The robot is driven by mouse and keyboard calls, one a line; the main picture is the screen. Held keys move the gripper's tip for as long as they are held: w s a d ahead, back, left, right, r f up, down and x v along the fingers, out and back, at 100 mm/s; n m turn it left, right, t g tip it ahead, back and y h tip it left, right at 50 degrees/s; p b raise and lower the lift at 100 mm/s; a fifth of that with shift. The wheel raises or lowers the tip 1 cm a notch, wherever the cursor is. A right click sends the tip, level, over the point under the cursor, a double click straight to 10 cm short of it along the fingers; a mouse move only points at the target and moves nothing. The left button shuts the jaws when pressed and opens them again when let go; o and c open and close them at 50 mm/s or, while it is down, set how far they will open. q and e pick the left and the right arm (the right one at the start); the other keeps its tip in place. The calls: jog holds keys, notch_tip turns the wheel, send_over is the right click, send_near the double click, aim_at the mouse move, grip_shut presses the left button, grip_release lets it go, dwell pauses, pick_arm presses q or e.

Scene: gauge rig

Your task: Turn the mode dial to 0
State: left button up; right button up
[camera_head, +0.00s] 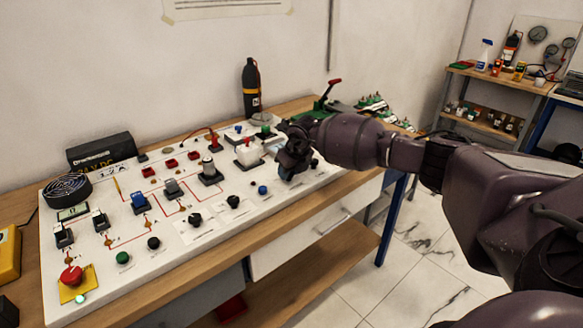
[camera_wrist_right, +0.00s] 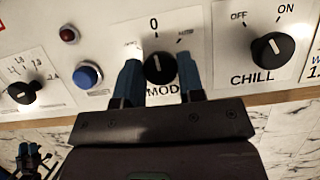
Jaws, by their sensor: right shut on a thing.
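The mode dial (camera_wrist_right: 158,68) is a round black knob on the white panel, with "MOD" readable below it. A "0" stands above it and two hard-to-read labels stand to its upper left and upper right. Its short white mark points up, close to the 0. My right gripper (camera_wrist_right: 160,80) is shut on the dial, with one blue-grey finger on each side of it. In the head view my right gripper (camera_head: 290,162) is at the right part of the panel and hides the dial.
In the wrist view a CHILL dial (camera_wrist_right: 272,49) sits to the right, and a blue button (camera_wrist_right: 88,75) and a red lamp (camera_wrist_right: 69,34) to the left. The panel (camera_head: 150,262) holds several switches and a red emergency button (camera_head: 72,274). A black bottle (camera_head: 251,90) stands behind.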

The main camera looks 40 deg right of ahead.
jog(key=shift+m, duration=0.3)
jog(key=o, duration=0.9)
jog(key=shift+r, duration=0.2)
jog(key=p+v, duration=0.1)
jog(key=v, duration=0.9)
jog(key=shift+r+p, duration=0.2)
jog(key=shift+p, duration=0.2)
